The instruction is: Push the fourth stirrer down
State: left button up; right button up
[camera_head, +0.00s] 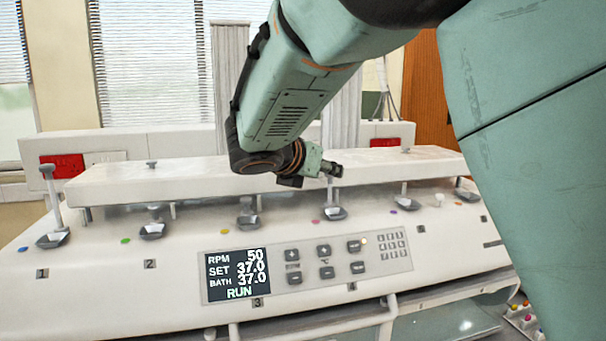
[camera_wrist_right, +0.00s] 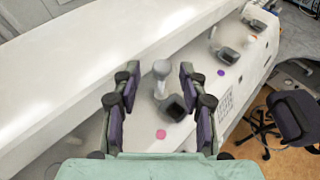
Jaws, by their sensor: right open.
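The fourth stirrer (camera_head: 334,213) stands beside a pink dot on the white bath unit (camera_head: 130,290), in line with the other stirrers. In the right wrist view, the fourth stirrer (camera_wrist_right: 161,82) shows a pale round-topped post and a dark square cup beside the pink dot. My right gripper (camera_head: 325,168) is above this stirrer in the head view. In the wrist view, my right gripper (camera_wrist_right: 158,73) is open, with its two fingers on either side of the post. Contact with the post cannot be told. My left gripper is out of view.
The first (camera_head: 53,238), second (camera_head: 152,231), third (camera_head: 247,222), fifth (camera_head: 403,203) and sixth (camera_head: 466,196) stirrers share the row. A white raised bar (camera_head: 120,183) runs behind them. A control panel with a lit display (camera_head: 237,274) sits in front. A chair (camera_wrist_right: 297,115) stands on the floor.

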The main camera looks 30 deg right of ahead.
jog(key=shift+x, duration=1.2)
jog(key=shift+s+a+r, duration=0.15)
jog(key=shift+s, duration=0.25)
jog(key=shift+s+a+r, duration=0.2)
jog(key=shift+a, duration=0.3)
jog(key=shift+c, duration=1.3)
jog(key=shift+w+d+f, duration=0.15)
jog(key=shift+d, duration=0.15)
jog(key=c, duration=0.4)
grip_shut()
